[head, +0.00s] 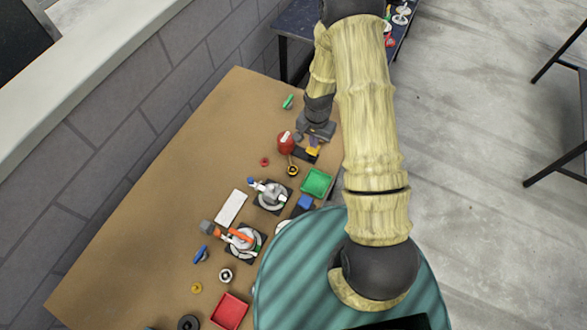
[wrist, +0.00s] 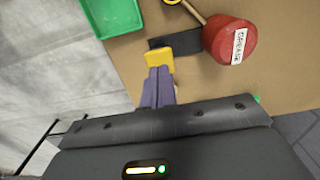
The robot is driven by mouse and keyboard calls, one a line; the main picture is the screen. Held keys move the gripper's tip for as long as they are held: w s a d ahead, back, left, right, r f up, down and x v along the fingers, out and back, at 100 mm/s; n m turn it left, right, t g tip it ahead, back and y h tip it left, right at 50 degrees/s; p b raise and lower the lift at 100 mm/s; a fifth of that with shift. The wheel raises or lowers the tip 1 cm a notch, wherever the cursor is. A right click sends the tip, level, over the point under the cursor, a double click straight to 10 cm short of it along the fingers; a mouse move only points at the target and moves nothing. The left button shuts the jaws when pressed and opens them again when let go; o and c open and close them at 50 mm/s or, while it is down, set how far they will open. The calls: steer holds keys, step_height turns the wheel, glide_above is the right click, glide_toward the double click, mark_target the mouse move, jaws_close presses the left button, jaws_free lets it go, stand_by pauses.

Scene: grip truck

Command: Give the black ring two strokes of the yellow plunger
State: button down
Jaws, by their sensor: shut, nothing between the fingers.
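The yellow plunger (head: 313,151) is a small block on a dark base beside the red can (head: 285,143). In the wrist view, the yellow plunger (wrist: 159,60) lies just ahead of my fingertips, and the red can (wrist: 230,42) reads "GREASE". A brass spout (wrist: 194,10) leads off from the can.
A green tray (head: 317,182) stands near the plunger. Two clamp-like fixtures (head: 270,194) (head: 242,240), a white plate (head: 231,208) and a red tray (head: 230,311) lie farther along the table. The brown tabletop (head: 200,150) is clear toward the wall.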

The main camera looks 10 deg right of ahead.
steer(key=shift+f, duration=0.2)
stand_by(0.4)
steer(key=shift+f+b, duration=1.6)
steer(key=shift+f, duration=0.25)
steer(key=shift+r, duration=0.1)
steer(key=shift+r+p, duration=1.35)
steer(key=shift+r, duration=0.6)
steer(key=shift+r+p, duration=1.65)
steer(key=shift+r, duration=0.85)
